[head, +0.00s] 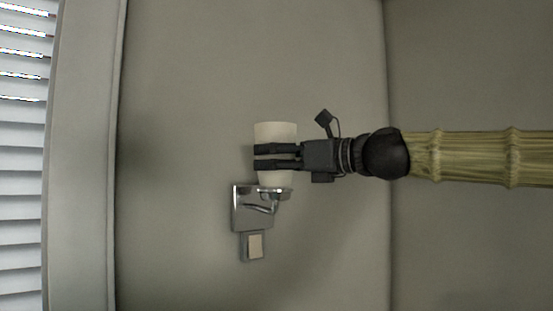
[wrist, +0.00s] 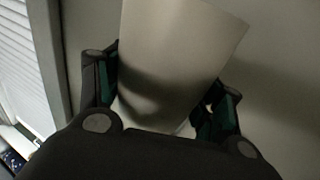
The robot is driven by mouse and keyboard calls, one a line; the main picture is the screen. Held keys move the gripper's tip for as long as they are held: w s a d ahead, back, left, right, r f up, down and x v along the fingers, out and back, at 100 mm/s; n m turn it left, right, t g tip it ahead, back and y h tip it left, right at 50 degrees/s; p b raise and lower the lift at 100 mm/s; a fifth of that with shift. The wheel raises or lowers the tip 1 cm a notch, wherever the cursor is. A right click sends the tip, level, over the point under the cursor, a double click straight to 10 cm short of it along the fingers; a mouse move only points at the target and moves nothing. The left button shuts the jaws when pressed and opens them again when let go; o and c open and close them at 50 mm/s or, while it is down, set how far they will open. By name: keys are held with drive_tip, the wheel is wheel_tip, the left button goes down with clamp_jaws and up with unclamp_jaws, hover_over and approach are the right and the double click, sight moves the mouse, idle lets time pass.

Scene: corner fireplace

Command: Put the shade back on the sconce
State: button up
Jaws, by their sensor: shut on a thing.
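The shade (head: 275,131) is a cream, slightly tapered cylinder, upright in the head view. My gripper (head: 262,157) reaches in from the right and is shut on the shade around its middle. The sconce (head: 252,208) is a chrome wall fixture with a square plate and a curved arm ending in a small holder (head: 275,193). The shade's lower end is right above this holder; I cannot tell whether they touch. In the wrist view the shade (wrist: 175,55) fills the space between the two fingers (wrist: 165,95), and the sconce is hidden.
A small switch plate (head: 254,246) sits on the wall just below the sconce. A window with white blinds (head: 20,160) is at the far left. The wall around the sconce is bare, with a corner to the right of it.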

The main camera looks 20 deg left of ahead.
drive_tip(key=shift+f, duration=0.25)
idle(0.3)
drive_tip(key=o, duration=0.9)
drive_tip(key=shift+c, duration=0.2)
